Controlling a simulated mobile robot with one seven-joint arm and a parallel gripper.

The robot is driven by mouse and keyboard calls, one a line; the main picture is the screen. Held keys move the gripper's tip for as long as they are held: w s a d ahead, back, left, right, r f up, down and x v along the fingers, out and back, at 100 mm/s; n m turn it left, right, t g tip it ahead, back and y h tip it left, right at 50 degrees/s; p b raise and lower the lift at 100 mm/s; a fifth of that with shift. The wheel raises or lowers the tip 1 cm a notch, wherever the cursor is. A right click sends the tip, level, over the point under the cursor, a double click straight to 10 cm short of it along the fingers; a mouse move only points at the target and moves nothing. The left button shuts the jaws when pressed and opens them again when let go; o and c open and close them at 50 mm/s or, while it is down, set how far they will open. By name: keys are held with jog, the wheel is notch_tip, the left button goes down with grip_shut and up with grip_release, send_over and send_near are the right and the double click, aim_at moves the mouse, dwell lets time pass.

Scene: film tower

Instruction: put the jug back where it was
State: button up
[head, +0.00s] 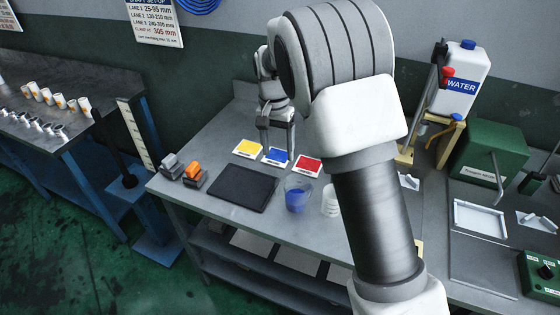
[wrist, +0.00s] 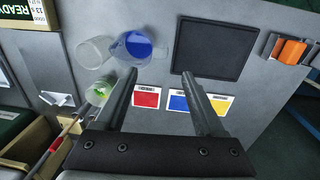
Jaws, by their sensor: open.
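The clear jug (head: 298,197) with blue liquid stands upright on the grey bench, just right of a dark mat (head: 241,190). It also shows in the wrist view (wrist: 136,46), at upper left, beyond my left finger. My gripper (head: 277,153) is open and empty, fingers apart, over the bench near the blue card, behind and a little left of the jug. In the wrist view my gripper (wrist: 160,62) has nothing between its fingers, and the dark mat lies at upper right. The jug is apart from the fingers in the head view.
Yellow (head: 248,148), blue (head: 276,156) and red (head: 307,166) cards lie in a row. A clear vessel (wrist: 94,52) and a smaller green-tinted one (wrist: 99,91) stand close beside the jug. Orange-and-grey blocks (head: 193,172) sit at the left edge. A WATER container (head: 461,82) stands back right.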

jog(key=s+d+r+n+t+y, duration=0.1)
jog(key=s+d+r, duration=0.3)
jog(key=s+r, duration=0.25)
jog(key=s+d+r+n+t, duration=0.1)
jog(key=s+d+r, duration=0.4)
jog(key=r, duration=0.3)
jog(key=s+d+n+t, duration=0.1)
jog(key=s+d+t, duration=0.1)
jog(key=s, duration=0.7)
jog(key=s+d+r+n+t, duration=0.1)
jog(key=s+d, duration=0.3)
jog(key=s, duration=0.4)
jog(key=shift+s+t, duration=0.35)
jog(key=shift+t, duration=0.05)
jog(key=shift+d, duration=0.1)
